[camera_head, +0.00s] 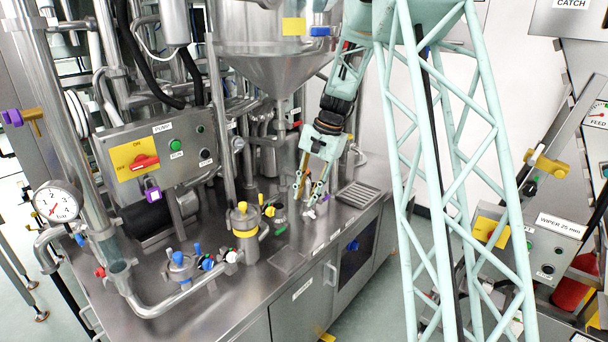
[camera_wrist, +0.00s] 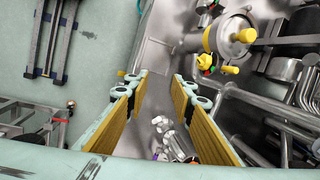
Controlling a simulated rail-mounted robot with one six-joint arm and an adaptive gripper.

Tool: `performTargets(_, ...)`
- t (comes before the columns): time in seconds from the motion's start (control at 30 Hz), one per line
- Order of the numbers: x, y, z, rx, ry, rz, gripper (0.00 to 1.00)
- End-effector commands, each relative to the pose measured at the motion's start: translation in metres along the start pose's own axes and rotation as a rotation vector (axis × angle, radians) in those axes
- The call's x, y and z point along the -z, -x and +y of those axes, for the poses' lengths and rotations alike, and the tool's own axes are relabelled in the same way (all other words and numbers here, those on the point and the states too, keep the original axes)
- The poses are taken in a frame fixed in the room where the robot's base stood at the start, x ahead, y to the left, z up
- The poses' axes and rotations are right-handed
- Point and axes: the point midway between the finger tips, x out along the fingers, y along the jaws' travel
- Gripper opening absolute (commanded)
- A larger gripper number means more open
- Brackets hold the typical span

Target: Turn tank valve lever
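My gripper (camera_head: 308,190) hangs from my arm below the cone-bottomed steel tank (camera_head: 272,55), over the right part of the steel bench. In the wrist view, my gripper's (camera_wrist: 152,115) two yellow-padded fingers stand wide apart. Nothing is held between them. A small shiny metal fitting (camera_wrist: 170,140) shows low between the fingers, with a dark purple bit beside it. It seems to be the pale fitting (camera_head: 310,213) just under the fingertips in the head view. I cannot tell whether it is the tank valve lever. The tank outlet is partly hidden by my arm.
A steel canister with a yellow band (camera_head: 244,230) and yellow knobs stands left of my gripper; it also shows in the wrist view (camera_wrist: 229,37). A control box (camera_head: 157,155) with a red switch is further left. A drain grate (camera_head: 357,194) lies right of my gripper.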

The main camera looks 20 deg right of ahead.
Motion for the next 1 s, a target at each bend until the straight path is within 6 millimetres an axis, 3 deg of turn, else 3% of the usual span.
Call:
performTargets(0.5, 0.004, 0.050, -0.025, -0.031, 0.070, 0.154, 0.23)
performTargets(1.0, 0.005, 0.058, -0.029, -0.033, 0.080, 0.180, 0.23)
